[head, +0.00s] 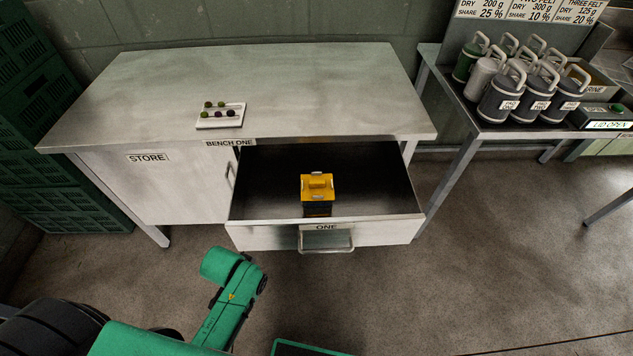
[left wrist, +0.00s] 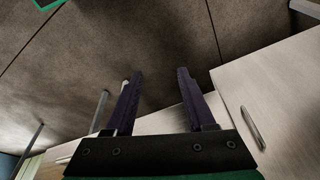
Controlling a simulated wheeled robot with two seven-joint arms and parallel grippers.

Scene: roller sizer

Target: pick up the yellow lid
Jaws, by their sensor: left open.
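The yellow lid (head: 318,185) has a raised grip on top. It is inside the open drawer (head: 375,231) labelled ONE, near the middle, with a dark shape just below it; I cannot tell whether it sits on a container. The lid does not show in the left wrist view. My left gripper (left wrist: 159,74) is open and empty in that view, its two dark fingers apart over floor and pale bench panels. In the head view my left arm is in front of the bench at lower left, away from the lid; its fingers cannot be made out. My right gripper is not in view.
The drawer sticks out from bench one (head: 300,85), with a handle (head: 327,240) on its front. A small white tray (head: 220,123) with dark and green balls is on the benchtop. Several lidded canisters (head: 500,99) stand on a right-hand table. Green crates (head: 70,190) stand left.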

